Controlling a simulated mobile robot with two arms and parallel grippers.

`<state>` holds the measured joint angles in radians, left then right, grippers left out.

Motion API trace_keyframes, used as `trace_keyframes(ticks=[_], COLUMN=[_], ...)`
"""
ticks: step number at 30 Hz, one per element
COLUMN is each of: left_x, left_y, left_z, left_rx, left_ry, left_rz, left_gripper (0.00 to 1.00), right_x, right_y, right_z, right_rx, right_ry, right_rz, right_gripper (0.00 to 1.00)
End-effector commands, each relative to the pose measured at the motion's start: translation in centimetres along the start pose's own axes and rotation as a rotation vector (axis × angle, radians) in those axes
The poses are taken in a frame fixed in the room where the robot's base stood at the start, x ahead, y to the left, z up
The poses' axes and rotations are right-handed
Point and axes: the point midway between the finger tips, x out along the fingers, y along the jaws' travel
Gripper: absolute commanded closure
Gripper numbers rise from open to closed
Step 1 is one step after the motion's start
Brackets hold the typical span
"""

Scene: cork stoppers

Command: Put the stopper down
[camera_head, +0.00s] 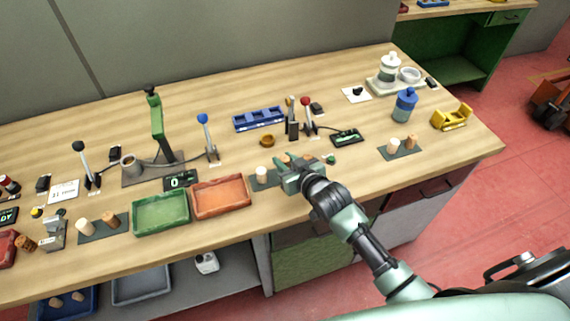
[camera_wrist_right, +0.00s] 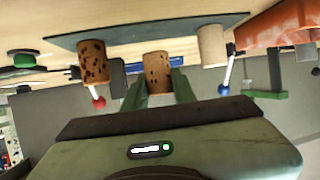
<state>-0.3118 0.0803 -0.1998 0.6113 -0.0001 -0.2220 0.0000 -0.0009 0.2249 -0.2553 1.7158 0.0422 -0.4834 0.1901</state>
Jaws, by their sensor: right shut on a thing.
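My right gripper (camera_head: 284,160) is over the dark mat (camera_head: 262,184) on the workbench, just right of the orange tray. In the right wrist view, which looks upside down, its fingers (camera_wrist_right: 157,88) are shut on a brown cork stopper (camera_wrist_right: 158,70). A narrow gap seems to show between this stopper and the mat (camera_wrist_right: 140,30). A dark speckled stopper (camera_wrist_right: 92,60) stands on one side of it and a pale stopper (camera_wrist_right: 211,46) on the other. The pale one also shows in the head view (camera_head: 261,172). My left gripper is out of view.
An orange tray (camera_head: 222,184) and a green tray (camera_head: 161,199) lie to the left. Behind the gripper stand a red-knobbed lever (camera_head: 307,115) and a blue rack (camera_head: 259,125). Another mat with two stoppers (camera_head: 393,146) is to the right.

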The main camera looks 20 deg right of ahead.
Motion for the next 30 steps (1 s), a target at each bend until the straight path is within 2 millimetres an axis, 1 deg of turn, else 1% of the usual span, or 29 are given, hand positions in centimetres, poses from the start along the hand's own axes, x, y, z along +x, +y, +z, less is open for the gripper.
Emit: trace_keyframes(ticks=[1, 4, 9, 16, 17, 18, 19, 27, 30], left_x=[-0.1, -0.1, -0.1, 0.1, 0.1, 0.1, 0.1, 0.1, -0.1], left_y=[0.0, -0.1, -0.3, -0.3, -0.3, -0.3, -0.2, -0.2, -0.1], left_z=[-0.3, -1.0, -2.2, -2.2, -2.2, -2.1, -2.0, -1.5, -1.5], left_rx=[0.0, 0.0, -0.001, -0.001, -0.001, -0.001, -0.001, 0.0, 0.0], left_ry=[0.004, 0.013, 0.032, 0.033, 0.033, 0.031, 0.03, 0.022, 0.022], left_rz=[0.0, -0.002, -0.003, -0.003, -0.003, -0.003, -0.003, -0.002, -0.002], left_gripper=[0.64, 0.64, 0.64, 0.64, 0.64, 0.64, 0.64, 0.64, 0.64], right_x=[0.3, 0.7, 0.8, 0.9, 0.9, 0.9, 0.9, 0.9, 0.7], right_y=[0.0, 0.0, 0.0, 0.0, 0.0, 0.0, 0.0, 0.0, 0.0], right_z=[0.8, 1.7, 1.9, 2.2, 2.2, 2.1, 2.1, 2.1, 1.7], right_rx=[0.0, -0.001, -0.001, 0.0, 0.0, 0.0, 0.0, 0.0, 0.0], right_ry=[-0.004, -0.001, 0.0, -0.001, -0.001, 0.0, 0.0, 0.0, 0.001], right_rz=[0.001, 0.0, 0.0, 0.0, 0.0, 0.0, 0.0, 0.0, 0.0], right_gripper=[1.0, 1.0, 1.0, 1.0, 0.71, 0.59, 0.52, 0.52, 0.52])
